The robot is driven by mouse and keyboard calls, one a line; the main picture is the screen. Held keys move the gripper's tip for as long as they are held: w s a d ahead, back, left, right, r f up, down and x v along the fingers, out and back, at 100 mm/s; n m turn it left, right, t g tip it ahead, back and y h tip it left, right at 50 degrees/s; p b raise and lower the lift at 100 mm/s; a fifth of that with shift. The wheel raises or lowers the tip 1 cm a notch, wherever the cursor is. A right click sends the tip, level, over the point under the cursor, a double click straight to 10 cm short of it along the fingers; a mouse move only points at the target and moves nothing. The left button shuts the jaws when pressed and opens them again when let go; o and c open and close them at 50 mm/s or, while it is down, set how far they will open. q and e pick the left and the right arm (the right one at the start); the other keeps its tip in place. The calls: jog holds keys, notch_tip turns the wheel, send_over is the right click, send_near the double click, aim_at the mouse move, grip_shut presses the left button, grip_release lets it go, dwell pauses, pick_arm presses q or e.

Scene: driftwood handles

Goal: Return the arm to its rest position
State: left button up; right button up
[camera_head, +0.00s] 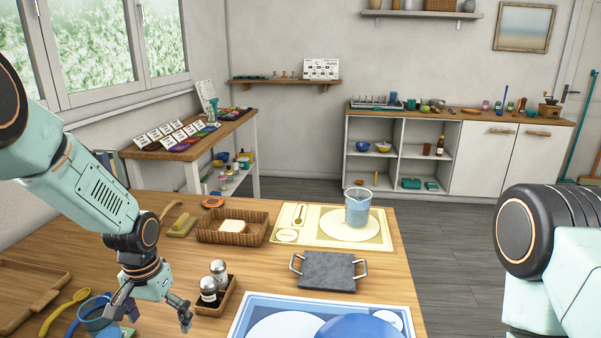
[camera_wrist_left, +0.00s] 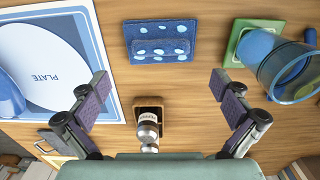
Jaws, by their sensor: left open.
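My left arm comes in from the left in the head view, over the wooden table (camera_head: 405,290). Its left gripper (camera_head: 152,308) points down with its fingers spread wide. In the left wrist view the two fingers (camera_wrist_left: 161,84) stand apart with nothing between their tips. Below and between them are a blue spotted sponge-like item (camera_wrist_left: 158,42) and a shaker caddy (camera_wrist_left: 147,103). Part of my right arm (camera_head: 545,240) shows at the right edge; its gripper is out of view.
The shaker caddy (camera_head: 228,298) stands just right of the left gripper. A wooden tray (camera_head: 22,310), bread basket (camera_head: 258,232) and grey slab with handles (camera_head: 328,270) also lie on the table.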

pick_arm(q)
notch_tip(320, 180, down, 8)
jog(key=shift+w+r+b, duration=0.1)
jog(key=shift+b, duration=0.5)
jog(key=shift+p, duration=0.4)
jog(key=shift+w+r, duration=0.1)
jog(key=shift+r, duration=1.2)
jog(key=shift+f, duration=0.15)
